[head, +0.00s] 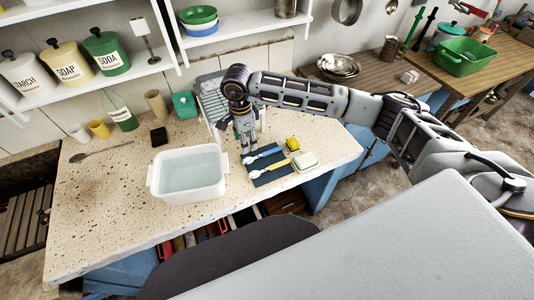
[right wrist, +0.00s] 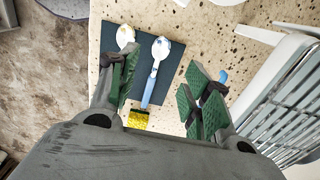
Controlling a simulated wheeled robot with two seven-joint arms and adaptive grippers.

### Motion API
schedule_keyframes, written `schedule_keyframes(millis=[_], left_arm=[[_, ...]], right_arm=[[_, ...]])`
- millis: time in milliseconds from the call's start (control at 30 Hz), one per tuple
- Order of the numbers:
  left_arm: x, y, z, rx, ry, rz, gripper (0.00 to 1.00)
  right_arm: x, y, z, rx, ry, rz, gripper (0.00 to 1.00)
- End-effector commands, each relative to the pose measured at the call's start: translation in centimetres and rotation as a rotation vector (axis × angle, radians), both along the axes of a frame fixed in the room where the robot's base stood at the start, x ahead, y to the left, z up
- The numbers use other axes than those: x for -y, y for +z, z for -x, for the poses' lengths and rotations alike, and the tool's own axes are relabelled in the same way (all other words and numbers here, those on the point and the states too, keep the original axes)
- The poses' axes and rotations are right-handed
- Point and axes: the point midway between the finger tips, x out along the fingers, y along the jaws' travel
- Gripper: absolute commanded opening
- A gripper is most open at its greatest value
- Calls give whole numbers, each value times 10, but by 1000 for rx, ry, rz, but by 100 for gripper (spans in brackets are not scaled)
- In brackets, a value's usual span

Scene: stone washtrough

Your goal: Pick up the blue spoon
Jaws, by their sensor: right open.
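The blue spoon (head: 264,154) lies on a dark mat (head: 262,181) on the speckled counter, bowl to the left. A yellow-handled spoon (head: 272,170) lies beside it on the mat. My right gripper (head: 248,148) points down just behind the blue spoon and looks empty. In the right wrist view the gripper (right wrist: 163,72) is open, and the blue spoon (right wrist: 161,52) shows between its green-padded fingers, beyond them. The left finger hides most of the other spoon's handle (right wrist: 124,36). I cannot tell the exact height of the gripper above the spoon. My left gripper is not in view.
A yellow sponge (head: 292,143) and a pale block (head: 305,161) lie beside the mat's right end. A white tub (head: 158,180) of water stands left of it. A dish rack (head: 211,95) stands behind. The counter's front left is clear.

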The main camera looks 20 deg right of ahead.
Motion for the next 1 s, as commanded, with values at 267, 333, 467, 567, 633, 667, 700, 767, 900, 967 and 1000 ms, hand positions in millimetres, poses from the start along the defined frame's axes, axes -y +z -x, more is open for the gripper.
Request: schedule_keyframes(millis=[267, 333, 467, 567, 633, 667, 700, 767, 900, 967, 1000], left_arm=[[7, 4, 1, -1, 1, 7, 46], [10, 5, 2, -3, 1, 10, 46], [15, 6, 4, -4, 2, 16, 46], [18, 6, 4, -5, 2, 19, 46], [18, 5, 4, -5, 2, 20, 46], [18, 5, 4, -5, 2, 19, 46], [18, 5, 4, -5, 2, 19, 46], [17, 5, 4, -5, 1, 19, 46], [13, 6, 4, -5, 1, 13, 46], [10, 7, 4, -5, 0, 10, 46], [8, 8, 4, -5, -1, 8, 46]], right_arm=[[-1, -36, 0, -2, -1, -2, 49], [-1, -44, 0, -1, 0, -1, 49], [-1, -52, 0, 0, 0, -1, 49], [-1, -55, 0, 0, 0, -1, 49], [-1, -55, 0, 0, 0, -1, 49], [-1, -55, 0, 0, 0, -1, 49], [-1, -55, 0, 0, 0, -1, 49], [-1, -55, 0, 0, 0, -1, 49], [-1, -56, 0, 0, 0, -1, 49], [-1, -58, 0, -1, 0, -1, 49], [-1, -61, 0, -1, 0, -1, 49]])
